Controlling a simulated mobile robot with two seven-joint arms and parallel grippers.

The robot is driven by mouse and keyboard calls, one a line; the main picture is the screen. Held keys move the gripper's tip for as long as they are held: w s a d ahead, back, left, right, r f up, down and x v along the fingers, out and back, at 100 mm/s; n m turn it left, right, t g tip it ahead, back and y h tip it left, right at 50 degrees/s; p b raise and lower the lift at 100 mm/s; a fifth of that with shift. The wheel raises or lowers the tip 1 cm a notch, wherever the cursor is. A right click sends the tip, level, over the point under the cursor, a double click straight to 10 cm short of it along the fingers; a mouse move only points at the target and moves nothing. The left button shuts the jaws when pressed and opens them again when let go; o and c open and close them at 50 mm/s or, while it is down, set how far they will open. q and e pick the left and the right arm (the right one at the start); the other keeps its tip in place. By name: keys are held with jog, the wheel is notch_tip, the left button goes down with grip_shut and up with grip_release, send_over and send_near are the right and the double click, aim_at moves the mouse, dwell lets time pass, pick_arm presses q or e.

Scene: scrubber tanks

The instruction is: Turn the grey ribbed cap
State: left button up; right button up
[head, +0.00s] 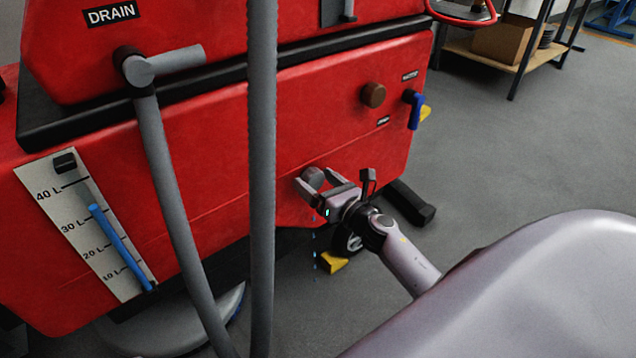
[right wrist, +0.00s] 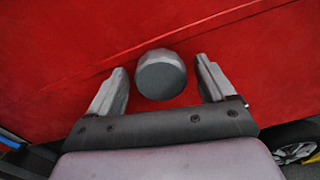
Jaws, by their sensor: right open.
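The grey ribbed cap (right wrist: 161,76) sticks out of the red tank wall, between the fingertips of my right gripper (right wrist: 160,85) in the right wrist view. The jaws are open, with a gap between each finger and the cap. In the head view the cap (head: 314,177) sits low on the tank's front, partly hidden by my right gripper (head: 322,187). The fingers point at the wall on either side of it. My left gripper is not in view.
The red scrubber tank (head: 330,130) carries a brown knob (head: 373,95), a blue-handled valve (head: 415,108) and a level gauge (head: 88,225). A grey drain hose (head: 170,190) and a grey upright pole (head: 262,170) stand left of my arm.

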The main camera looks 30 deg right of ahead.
jog(key=shift+c, duration=0.3)
jog(key=c, duration=1)
